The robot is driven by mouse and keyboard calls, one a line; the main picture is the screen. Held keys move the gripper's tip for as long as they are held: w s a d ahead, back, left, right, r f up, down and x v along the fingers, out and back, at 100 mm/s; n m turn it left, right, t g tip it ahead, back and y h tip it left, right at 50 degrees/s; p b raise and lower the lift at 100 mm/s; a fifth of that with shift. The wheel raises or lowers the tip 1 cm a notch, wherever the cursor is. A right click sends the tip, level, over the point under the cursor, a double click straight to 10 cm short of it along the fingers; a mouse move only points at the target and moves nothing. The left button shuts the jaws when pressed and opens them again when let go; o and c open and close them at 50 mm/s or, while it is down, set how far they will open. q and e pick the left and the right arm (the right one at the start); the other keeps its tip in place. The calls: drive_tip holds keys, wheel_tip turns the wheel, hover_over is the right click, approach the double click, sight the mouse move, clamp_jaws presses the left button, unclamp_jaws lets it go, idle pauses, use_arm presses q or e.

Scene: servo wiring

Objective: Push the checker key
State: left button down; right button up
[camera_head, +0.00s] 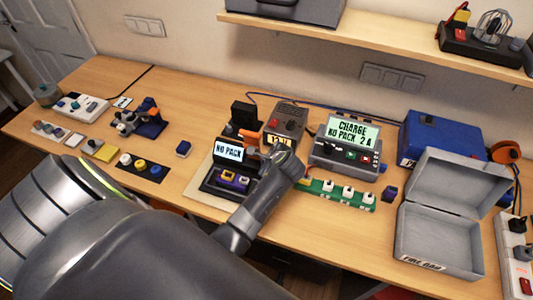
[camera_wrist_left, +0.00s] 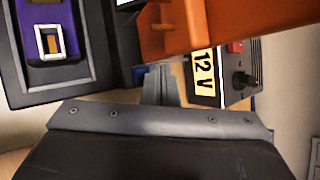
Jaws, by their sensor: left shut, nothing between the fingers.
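The checker (camera_head: 203,186) is a dark unit on a pale mat, with a lit screen reading NO PACK (camera_head: 229,151). Its purple panel (camera_head: 234,179) carries small framed parts; which one is the key I cannot tell. In the left wrist view part of the purple panel (camera_wrist_left: 75,28) shows at upper left, with one framed part (camera_wrist_left: 49,43). My right gripper is not in view.
A 12 V supply (camera_head: 289,115) stands just behind my gripper. A charger (camera_head: 346,140) reading CHARGE NO PACK 2A and a green strip (camera_head: 340,195) with white parts lie to the right. An open grey box (camera_head: 440,245) stands farther right. Small parts cover the left table.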

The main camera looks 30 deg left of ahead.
use_arm(q)
drive_tip(key=shift+f, duration=0.25)
drive_tip(key=shift+r, duration=0.1)
idle(0.3)
drive_tip(key=shift+r+p, duration=0.6)
drive_tip(key=shift+r, duration=0.3)
drive_tip(key=shift+r, duration=2.5)
drive_tip(key=shift+f, duration=0.1)
